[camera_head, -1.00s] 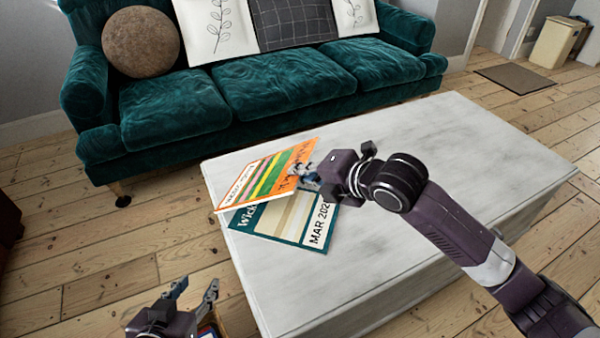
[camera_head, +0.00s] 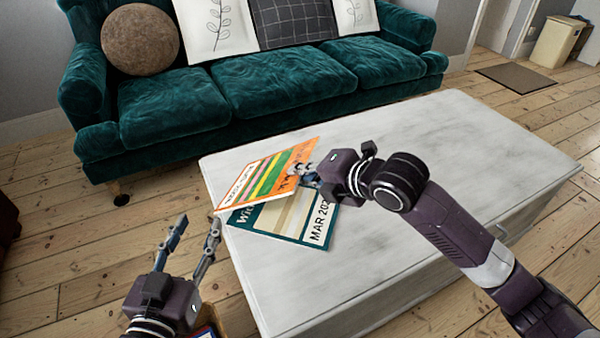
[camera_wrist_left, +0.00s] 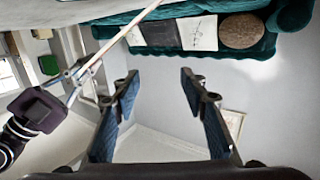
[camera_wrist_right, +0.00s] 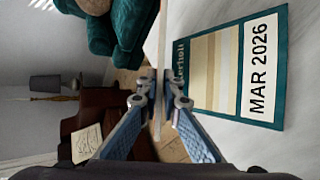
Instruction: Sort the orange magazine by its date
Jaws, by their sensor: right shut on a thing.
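The orange magazine (camera_head: 268,176), with green, yellow and pink stripes, is held tilted above the left end of the white table. My right gripper (camera_head: 306,174) is shut on its right edge; in the right wrist view the magazine (camera_wrist_right: 158,85) shows edge-on between the fingertips (camera_wrist_right: 160,88). Below it a teal magazine (camera_head: 318,220) labelled MAR 2026 lies flat on the table, partly covered in the head view; its label is clear in the right wrist view (camera_wrist_right: 262,65). My left gripper (camera_head: 198,232) is open and empty, left of the table's edge. The orange magazine's date is not readable.
The white table (camera_head: 440,140) has a clear top to the right and back. A teal sofa (camera_head: 280,85) stands behind it. A box or container holding something (camera_head: 207,328) is partly hidden beside my left gripper at the bottom. Bare floorboards lie to the left.

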